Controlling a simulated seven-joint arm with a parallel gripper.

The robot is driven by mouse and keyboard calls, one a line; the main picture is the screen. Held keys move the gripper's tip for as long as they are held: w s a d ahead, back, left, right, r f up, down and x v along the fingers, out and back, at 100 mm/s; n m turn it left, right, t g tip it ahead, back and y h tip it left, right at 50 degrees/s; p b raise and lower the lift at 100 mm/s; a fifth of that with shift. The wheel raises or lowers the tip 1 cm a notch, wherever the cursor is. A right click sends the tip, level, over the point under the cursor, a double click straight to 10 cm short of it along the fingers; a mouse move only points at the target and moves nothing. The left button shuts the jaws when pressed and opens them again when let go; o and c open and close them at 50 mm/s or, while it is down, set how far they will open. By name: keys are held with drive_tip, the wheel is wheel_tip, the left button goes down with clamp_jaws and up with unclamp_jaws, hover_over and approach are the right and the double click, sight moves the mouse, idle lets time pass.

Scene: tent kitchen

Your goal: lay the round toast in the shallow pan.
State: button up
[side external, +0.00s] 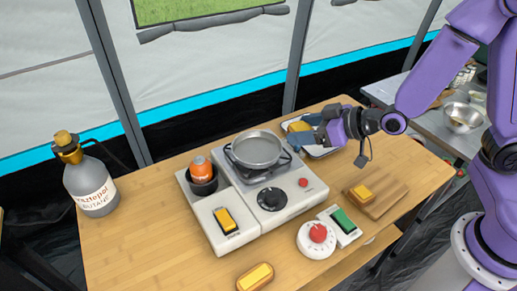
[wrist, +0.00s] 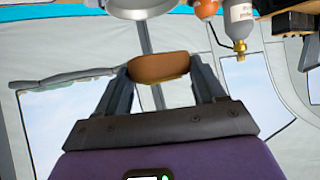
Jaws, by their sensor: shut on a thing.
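My gripper (side external: 312,131) is shut on a brown piece with a rounded edge, which I take to be the round toast (wrist: 158,67). In the wrist view it sits between the two fingertips, seen nearly edge-on. In the side view the toast (side external: 298,128) is a small yellow-brown patch at the fingertips, partly hidden. The shallow pan (side external: 258,149) is a round grey metal pan on the stove's burner and looks empty. My gripper is to the right of and behind the pan, apart from it. The pan's rim (wrist: 145,8) shows at the wrist view's top edge.
The white stove (side external: 272,199) has a black knob. An orange-topped bottle (side external: 201,168) stands left of the pan. A pale tray (side external: 325,152) lies below my gripper. A cutting board (side external: 382,199) bears bread; another bread (side external: 255,277) lies in front. A gas bottle (side external: 90,183) stands left.

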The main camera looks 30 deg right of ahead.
drive_tip(key=w+d+x, duration=0.1)
drive_tip(key=x, duration=0.8)
hover_over(261, 154)
wheel_tip(261, 154, down, 5)
drive_tip(key=shift+s+d+r, duration=0.15)
drive_tip(key=shift+r, duration=0.1)
drive_tip(key=shift+w+f, duration=0.15)
drive_tip(key=shift+f, duration=0.8)
drive_tip(key=shift+w+f, duration=0.15)
drive_tip(key=shift+f, duration=0.8)
drive_tip(key=shift+f, duration=0.15)
drive_tip(key=o, duration=0.8)
drive_tip(key=shift+c, duration=0.2)
